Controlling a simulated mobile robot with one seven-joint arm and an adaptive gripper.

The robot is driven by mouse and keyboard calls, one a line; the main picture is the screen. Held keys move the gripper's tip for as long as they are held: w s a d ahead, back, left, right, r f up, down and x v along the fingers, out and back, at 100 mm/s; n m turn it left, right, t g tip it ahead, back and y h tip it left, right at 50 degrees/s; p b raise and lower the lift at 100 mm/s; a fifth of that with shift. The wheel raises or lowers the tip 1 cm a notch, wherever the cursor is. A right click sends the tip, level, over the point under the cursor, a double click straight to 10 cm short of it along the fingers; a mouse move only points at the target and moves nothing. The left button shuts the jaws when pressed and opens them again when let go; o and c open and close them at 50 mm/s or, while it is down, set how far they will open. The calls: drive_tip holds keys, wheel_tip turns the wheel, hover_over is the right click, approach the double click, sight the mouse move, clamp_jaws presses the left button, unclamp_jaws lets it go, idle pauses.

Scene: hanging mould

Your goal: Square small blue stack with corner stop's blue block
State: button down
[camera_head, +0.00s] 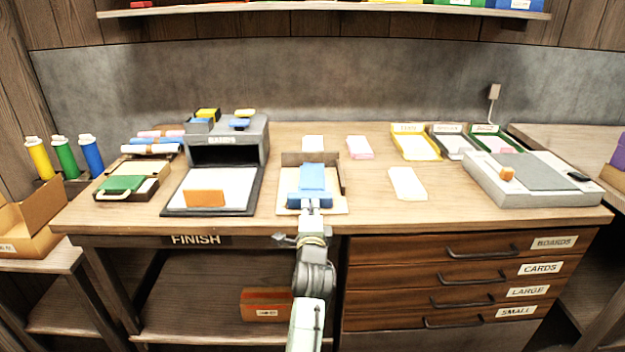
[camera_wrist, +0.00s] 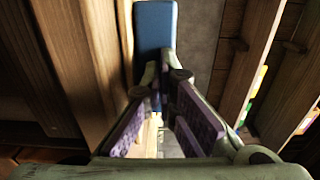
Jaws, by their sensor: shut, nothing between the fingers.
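The small blue stack (camera_head: 312,176) is light blue and lies on the pale base (camera_head: 338,206) of the corner stop. Brown walls of the stop (camera_head: 295,159) stand behind it and along its right side. The darker blue block (camera_head: 297,200) lies across the near side of the stack, close to or touching it. My gripper (camera_head: 311,206) is at the near side of the block, shut and empty. In the wrist view the fingers (camera_wrist: 168,86) converge at the end of the blue block (camera_wrist: 155,28); I cannot tell whether they touch it. The stack is not clearly visible there.
A grey stand (camera_head: 257,147) with a pale tray and orange block (camera_head: 205,198) is left of the stop. White (camera_head: 407,184) and pink (camera_head: 359,147) stacks lie to the right. A grey flat device (camera_head: 545,187) stands far right. Bare tabletop lies between.

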sight(310, 198)
drive_tip(key=shift+w, duration=2.4)
drive_tip(key=shift+s, duration=0.1)
drive_tip(key=s, duration=1.1)
